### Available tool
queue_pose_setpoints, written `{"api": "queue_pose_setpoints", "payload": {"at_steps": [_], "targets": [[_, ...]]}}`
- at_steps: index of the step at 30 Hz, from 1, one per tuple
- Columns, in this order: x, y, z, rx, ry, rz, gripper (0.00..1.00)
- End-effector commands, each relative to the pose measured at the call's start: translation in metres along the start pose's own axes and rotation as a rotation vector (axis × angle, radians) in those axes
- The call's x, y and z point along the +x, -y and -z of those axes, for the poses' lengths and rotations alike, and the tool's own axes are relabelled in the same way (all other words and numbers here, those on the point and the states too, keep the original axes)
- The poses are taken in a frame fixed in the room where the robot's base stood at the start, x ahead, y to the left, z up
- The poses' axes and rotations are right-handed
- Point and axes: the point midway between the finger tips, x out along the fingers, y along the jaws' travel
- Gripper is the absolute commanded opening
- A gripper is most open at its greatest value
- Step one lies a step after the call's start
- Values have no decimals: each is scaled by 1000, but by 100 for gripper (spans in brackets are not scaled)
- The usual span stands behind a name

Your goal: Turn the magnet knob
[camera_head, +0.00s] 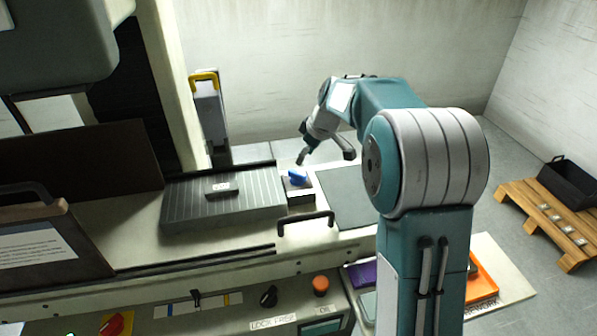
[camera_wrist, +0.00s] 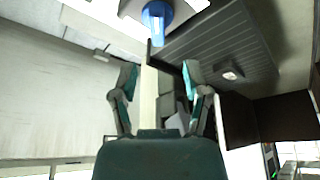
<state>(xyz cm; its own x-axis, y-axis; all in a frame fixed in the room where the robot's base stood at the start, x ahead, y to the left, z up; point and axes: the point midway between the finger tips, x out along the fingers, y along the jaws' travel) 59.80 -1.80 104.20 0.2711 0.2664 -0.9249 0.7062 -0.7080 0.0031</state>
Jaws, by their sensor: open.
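The blue magnet knob (camera_head: 298,176) sits on a small dark block at the right end of the grey ribbed magnet plate (camera_head: 185,208). In the wrist view the knob (camera_wrist: 157,14) is at the top edge, partly cut off, beyond the fingertips. My gripper (camera_head: 325,155) is above and slightly right of the knob, apart from it. In the wrist view its two fingers (camera_wrist: 159,77) are spread with nothing between them. A small dark block with a pale mark (camera_head: 221,188) lies on the plate; it also shows in the wrist view (camera_wrist: 230,74).
A black bar handle (camera_head: 305,220) stands in front of the knob. A dark flat mat (camera_head: 346,196) lies right of it. A yellow-topped grey post (camera_head: 205,100) stands behind the plate. The front panel carries an orange button (camera_head: 320,287). A wooden pallet (camera_head: 545,222) is at far right.

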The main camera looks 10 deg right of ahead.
Motion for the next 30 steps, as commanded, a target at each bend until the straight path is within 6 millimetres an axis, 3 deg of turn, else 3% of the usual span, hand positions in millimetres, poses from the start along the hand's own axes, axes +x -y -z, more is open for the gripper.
{"api": "queue_pose_setpoints", "payload": {"at_steps": [6,12,24,28,30], "targets": [[42,-1,-2,3,1,6,60],[70,-1,-2,3,0,3,60],[78,-1,-2,3,-1,1,60],[78,-1,-2,3,-1,1,2],[78,-1,-2,3,-1,1,0]]}}
